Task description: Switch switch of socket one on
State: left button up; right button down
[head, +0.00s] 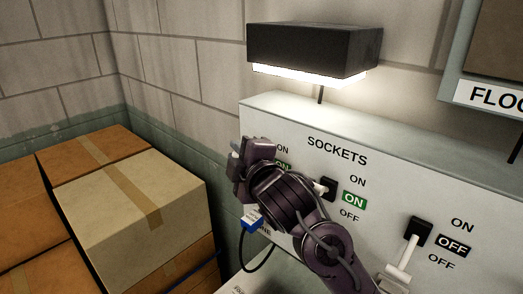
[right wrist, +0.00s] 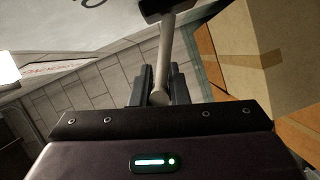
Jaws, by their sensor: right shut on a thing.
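The white SOCKETS panel (head: 337,150) is on the wall. Its leftmost switch is mostly hidden behind my right gripper (head: 243,163) and arm. Beside it a green ON indicator (head: 284,166) shows in part, with a printed ON above it. In the right wrist view my right gripper (right wrist: 159,90) is shut on a grey switch lever (right wrist: 167,50), which sticks out of a black mount (right wrist: 162,8). My left gripper is not in view.
A middle switch (head: 326,187) has a green ON indicator; the right switch (head: 418,231) has a black OFF indicator. A blue plug (head: 252,220) with a black cable hangs below my gripper. Cardboard boxes (head: 135,205) stand at the left. A lamp (head: 314,50) is above.

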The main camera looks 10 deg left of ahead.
jog(key=shift+w+d+r+m+g+p, duration=0.25)
jog(key=shift+r+m+g+p, duration=0.15)
jog(key=shift+m+p, duration=0.4)
jog(key=c, duration=1.4)
grip_release()
jog(key=shift+w, duration=0.1)
jog(key=shift+f, duration=0.1)
